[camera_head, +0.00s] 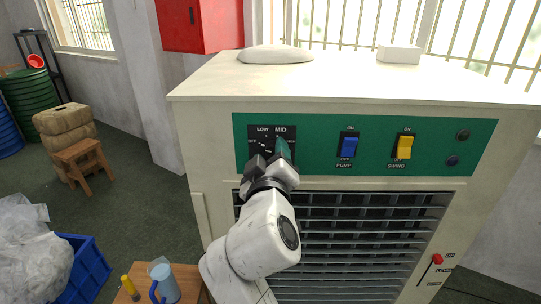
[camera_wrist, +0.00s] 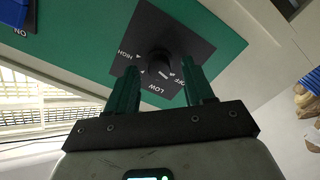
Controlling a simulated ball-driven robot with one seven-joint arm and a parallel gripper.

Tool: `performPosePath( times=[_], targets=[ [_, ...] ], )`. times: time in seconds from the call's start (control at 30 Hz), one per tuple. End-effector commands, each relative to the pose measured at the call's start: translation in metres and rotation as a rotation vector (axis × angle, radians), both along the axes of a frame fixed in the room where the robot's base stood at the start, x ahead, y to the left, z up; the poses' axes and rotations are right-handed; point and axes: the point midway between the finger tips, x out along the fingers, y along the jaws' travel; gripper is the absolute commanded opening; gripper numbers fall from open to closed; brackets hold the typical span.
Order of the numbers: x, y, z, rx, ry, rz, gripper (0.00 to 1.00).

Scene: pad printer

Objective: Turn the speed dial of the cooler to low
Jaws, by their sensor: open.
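The cooler (camera_head: 420,85) is a large cream box with a green control panel (camera_head: 315,127). The speed dial is a black knob (camera_wrist: 158,62) on a black plate (camera_wrist: 180,32) at the panel's left end, marked OFF, LOW, MID and HIGH. My gripper (camera_head: 279,150) covers much of the dial in the head view. In the wrist view my gripper (camera_wrist: 160,68) is open, with one green finger on each side of the knob. I cannot tell whether the fingers touch it. The knob's pointer setting is not clear.
A blue pump switch (camera_head: 348,145) and a yellow swing switch (camera_head: 404,146) are to the right of the dial. A louvred grille (camera_head: 350,235) is below. A red-knobbed lever (camera_head: 437,259) is at the lower right. A small table with a blue jug (camera_head: 165,284) stands at lower left.

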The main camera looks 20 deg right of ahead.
Motion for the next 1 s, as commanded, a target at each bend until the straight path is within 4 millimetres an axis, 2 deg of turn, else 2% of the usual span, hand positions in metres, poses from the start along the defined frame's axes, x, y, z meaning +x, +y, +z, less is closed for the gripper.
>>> performPosePath(
  times=[0.07, 0.6, 1.0],
  targets=[
    [-0.0001, -0.0001, 0.0, 0.0, 0.0, 0.0, 0.5],
    [-0.0003, 0.0001, -0.0003, 0.0, 0.001, -0.001, 0.0],
    [-0.0003, 0.0, -0.0033, 0.069, -0.031, -0.001, 0.0]
  ],
)
